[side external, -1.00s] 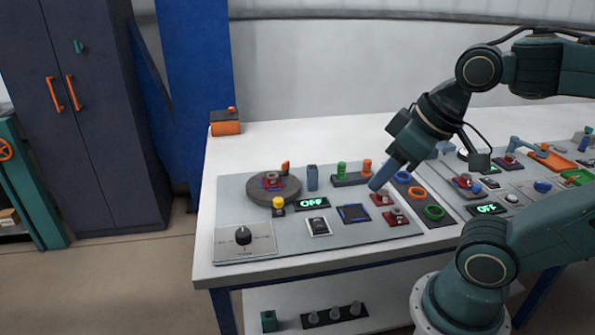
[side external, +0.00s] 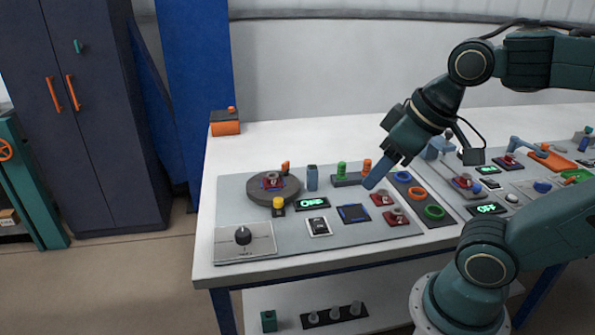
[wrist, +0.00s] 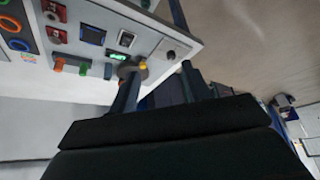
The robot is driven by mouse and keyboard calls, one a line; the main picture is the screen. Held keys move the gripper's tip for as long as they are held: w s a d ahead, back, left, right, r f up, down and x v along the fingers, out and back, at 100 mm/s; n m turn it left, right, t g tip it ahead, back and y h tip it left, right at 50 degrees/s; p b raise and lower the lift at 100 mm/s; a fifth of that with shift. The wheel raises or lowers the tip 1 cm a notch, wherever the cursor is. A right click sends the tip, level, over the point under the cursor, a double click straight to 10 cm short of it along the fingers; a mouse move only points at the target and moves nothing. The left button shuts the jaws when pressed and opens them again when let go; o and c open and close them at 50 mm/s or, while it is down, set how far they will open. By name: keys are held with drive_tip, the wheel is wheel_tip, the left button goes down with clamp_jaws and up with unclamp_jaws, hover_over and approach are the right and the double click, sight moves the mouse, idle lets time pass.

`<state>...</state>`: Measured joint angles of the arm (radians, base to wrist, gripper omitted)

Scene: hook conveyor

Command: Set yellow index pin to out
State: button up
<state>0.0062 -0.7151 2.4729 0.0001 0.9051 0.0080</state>
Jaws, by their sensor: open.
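The yellow index pin (side external: 278,202) has a yellow cap on a dark base and stands at the front edge of a round dark turntable (side external: 262,193) on the left grey panel. Its yellow cap also shows in the wrist view (wrist: 143,66), close to one finger. Whether the pin is in or out I cannot tell. My gripper (side external: 370,184) points down and left above the panel, to the right of the pin and well apart from it. In the wrist view its two fingers (wrist: 158,72) are spread with nothing held between them.
Between gripper and pin are a blue-grey post (side external: 312,178), a lit green display (side external: 312,203) and a dark square pad (side external: 354,213). Green (side external: 342,169) and orange pegs stand behind. A black knob (side external: 243,235) sits front left.

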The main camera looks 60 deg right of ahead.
drive_tip(key=w+d+r+m+g, duration=0.1)
drive_tip(key=w+d+r+m, duration=0.1)
drive_tip(key=w, duration=0.7)
drive_tip(key=m+g, duration=0.4)
hover_over(278, 200)
wheel_tip(278, 200, down, 13)
drive_tip(key=shift+d+r, duration=0.15)
drive_tip(key=shift+r, duration=0.05)
drive_tip(key=shift+f, duration=0.1)
wheel_tip(278, 200, down, 14)
drive_tip(key=shift+r, duration=0.2)
